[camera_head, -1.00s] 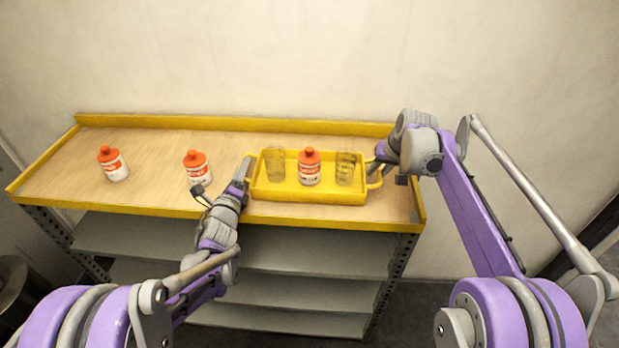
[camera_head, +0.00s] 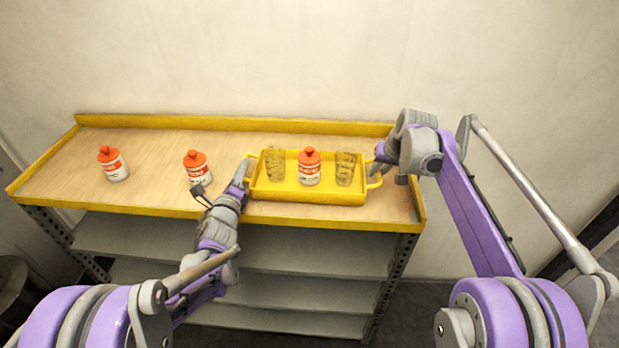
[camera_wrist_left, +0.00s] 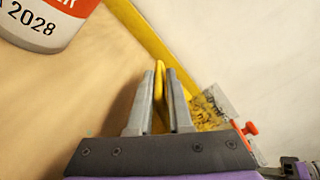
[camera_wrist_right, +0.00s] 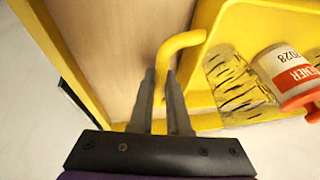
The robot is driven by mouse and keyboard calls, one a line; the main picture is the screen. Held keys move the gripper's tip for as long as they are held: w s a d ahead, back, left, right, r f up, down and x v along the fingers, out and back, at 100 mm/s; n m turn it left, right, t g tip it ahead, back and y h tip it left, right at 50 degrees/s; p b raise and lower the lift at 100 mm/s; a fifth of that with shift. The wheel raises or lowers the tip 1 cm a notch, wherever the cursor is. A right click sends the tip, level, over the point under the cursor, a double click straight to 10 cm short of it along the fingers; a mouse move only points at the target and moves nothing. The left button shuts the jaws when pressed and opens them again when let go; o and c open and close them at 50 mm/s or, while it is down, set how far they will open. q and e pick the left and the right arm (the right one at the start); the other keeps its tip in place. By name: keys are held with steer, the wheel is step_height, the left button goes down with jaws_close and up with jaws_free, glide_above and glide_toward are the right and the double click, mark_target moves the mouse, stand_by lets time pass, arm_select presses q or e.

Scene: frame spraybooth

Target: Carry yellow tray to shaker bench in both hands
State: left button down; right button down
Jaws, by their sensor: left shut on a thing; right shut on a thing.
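The yellow tray (camera_head: 310,197) is at the right part of the wooden-topped bench. It holds a red-capped bottle (camera_head: 309,168) between two clear, dark-marked cups, one on the left (camera_head: 275,164) and one on the right (camera_head: 345,168). My left gripper (camera_head: 245,166) is shut on the tray's left handle; the left wrist view shows the yellow handle (camera_wrist_left: 160,78) between its fingers. My right gripper (camera_head: 376,166) is shut on the right handle (camera_wrist_right: 178,45), seen between its fingers in the right wrist view. The tray looks level. I cannot tell whether it touches the bench.
Two more red-capped bottles stand on the bench left of the tray, one nearer (camera_head: 197,168) and one farther left (camera_head: 113,163). The bench has a raised yellow back edge (camera_head: 230,122) against the wall. Grey shelves (camera_head: 300,259) lie below.

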steer(key=shift+r, duration=0.1)
stand_by(0.7)
